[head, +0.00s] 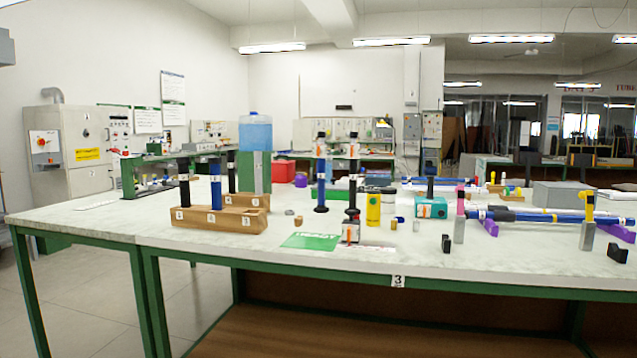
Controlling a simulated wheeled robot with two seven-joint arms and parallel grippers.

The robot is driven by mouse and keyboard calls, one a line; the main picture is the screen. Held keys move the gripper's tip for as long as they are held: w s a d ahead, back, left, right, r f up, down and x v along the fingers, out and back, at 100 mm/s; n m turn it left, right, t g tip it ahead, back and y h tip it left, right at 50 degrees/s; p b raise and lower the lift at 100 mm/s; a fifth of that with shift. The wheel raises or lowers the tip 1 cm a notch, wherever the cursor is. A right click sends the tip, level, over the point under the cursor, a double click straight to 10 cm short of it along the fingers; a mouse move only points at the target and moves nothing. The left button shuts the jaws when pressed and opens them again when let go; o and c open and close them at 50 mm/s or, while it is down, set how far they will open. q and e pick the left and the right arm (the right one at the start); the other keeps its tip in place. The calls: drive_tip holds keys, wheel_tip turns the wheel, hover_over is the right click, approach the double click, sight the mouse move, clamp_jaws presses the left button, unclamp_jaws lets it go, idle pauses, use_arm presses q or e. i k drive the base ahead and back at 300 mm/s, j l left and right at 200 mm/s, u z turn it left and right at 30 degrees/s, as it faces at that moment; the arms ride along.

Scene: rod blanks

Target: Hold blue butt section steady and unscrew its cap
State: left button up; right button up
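A blue rod section (215,188) stands upright in a wooden block (205,216) on the table, between dark rods. A second blue section (321,183) stands upright on a dark round foot further right, with a dark upper end. Which of the two is the butt section, I cannot tell. Any cap on either is too small to make out for certain. Neither of my grippers is in view, and nothing is seen touching the rods.
A dark rod (353,195) stands near a yellow cylinder (373,210) and a teal box (431,207). A green mat (310,241) lies near the front edge. Long blue rods (545,216) lie across purple rests at right. The table's left front (110,217) is clear.

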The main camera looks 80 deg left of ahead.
sight(214, 170)
drive_tip(key=u, duration=3.55)
drive_tip(key=i+l+z, duration=0.15)
drive_tip(key=z, duration=0.25)
drive_tip(key=i+l+z, duration=0.1)
drive_tip(key=i+z, duration=0.4)
drive_tip(key=z, duration=0.3)
drive_tip(key=u, duration=1.3)
